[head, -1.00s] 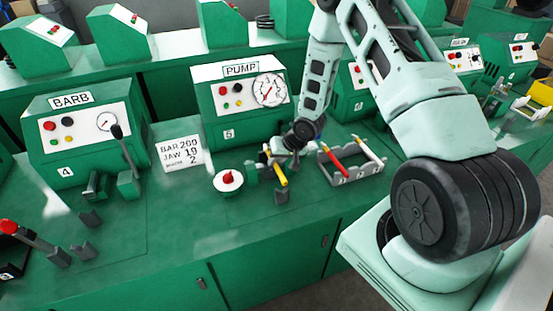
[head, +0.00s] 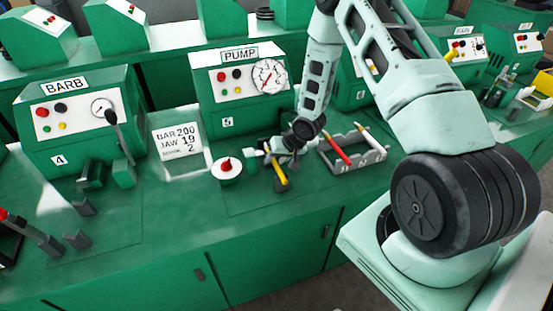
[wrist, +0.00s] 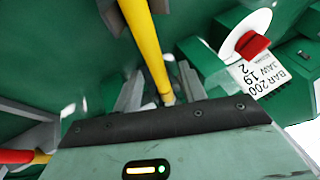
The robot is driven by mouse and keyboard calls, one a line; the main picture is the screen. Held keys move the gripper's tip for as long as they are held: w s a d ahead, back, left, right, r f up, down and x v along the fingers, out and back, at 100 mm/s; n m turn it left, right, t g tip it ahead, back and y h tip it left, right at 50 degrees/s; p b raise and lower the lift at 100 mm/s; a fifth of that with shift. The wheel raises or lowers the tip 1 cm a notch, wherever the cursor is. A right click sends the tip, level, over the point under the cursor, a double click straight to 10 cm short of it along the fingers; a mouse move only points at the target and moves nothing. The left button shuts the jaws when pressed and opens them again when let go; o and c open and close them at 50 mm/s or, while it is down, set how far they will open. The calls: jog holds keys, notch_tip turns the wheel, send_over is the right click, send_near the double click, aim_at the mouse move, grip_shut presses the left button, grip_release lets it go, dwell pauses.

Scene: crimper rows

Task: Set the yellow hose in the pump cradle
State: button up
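The yellow hose (head: 281,173) is at the front of the pump station (head: 238,88). My gripper (head: 290,152) is over it from behind and to the right. In the wrist view the yellow hose (wrist: 147,42) runs between the two grey fingers (wrist: 162,90), which look shut on it. Its far end reaches the grey block of the pump cradle (head: 281,185), low in front of the pump station. I cannot tell whether the hose rests fully in the cradle. The arm hides part of the hose's near end.
A grey rack (head: 352,158) with a red hose (head: 340,150) stands to the right. A white disc with a red button (head: 227,169) is close on the left, beside a sign card (head: 179,142). The barb station (head: 75,115) is further left. Bare green bench lies in front.

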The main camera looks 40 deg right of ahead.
jog(key=v, duration=1.7)
jog(key=shift+r+p, duration=0.2)
jog(key=shift+p, duration=0.25)
